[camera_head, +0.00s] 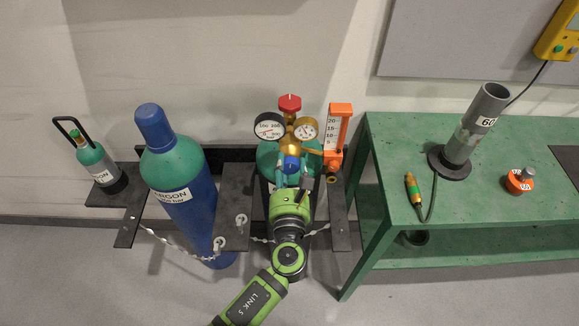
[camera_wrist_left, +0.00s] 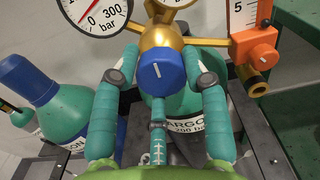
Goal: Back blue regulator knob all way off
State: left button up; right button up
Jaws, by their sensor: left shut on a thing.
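The blue regulator knob (camera_head: 291,162) sits at the front of the brass regulator (camera_head: 291,140), above the green-topped cylinder. In the left wrist view the knob (camera_wrist_left: 163,71) faces me, with a white mark running slightly off upright. My left gripper (camera_head: 292,176) reaches up from below. My right gripper is not in view.
Two round gauges (camera_head: 268,127) (camera_head: 306,128), a red knob (camera_head: 289,103) and an orange flowmeter (camera_head: 340,115) crowd the regulator. A blue cylinder (camera_head: 185,205) stands left in the black rack. A green table (camera_head: 400,140) with a grey tube (camera_head: 476,125) stands right.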

pick_arm(q)
jog(key=shift+r+n, duration=0.1)
jog(key=shift+n, duration=0.2)
jog(key=shift+w+r+n, duration=0.1)
jog(key=shift+r+n, duration=0.1)
jog(key=shift+n, duration=0.1)
jog(key=o, duration=1.1)
jog(key=shift+f, duration=0.1)
jog(key=shift+s, duration=0.25)
jog(key=s, duration=1.1)
jog(key=shift+s, duration=0.35)
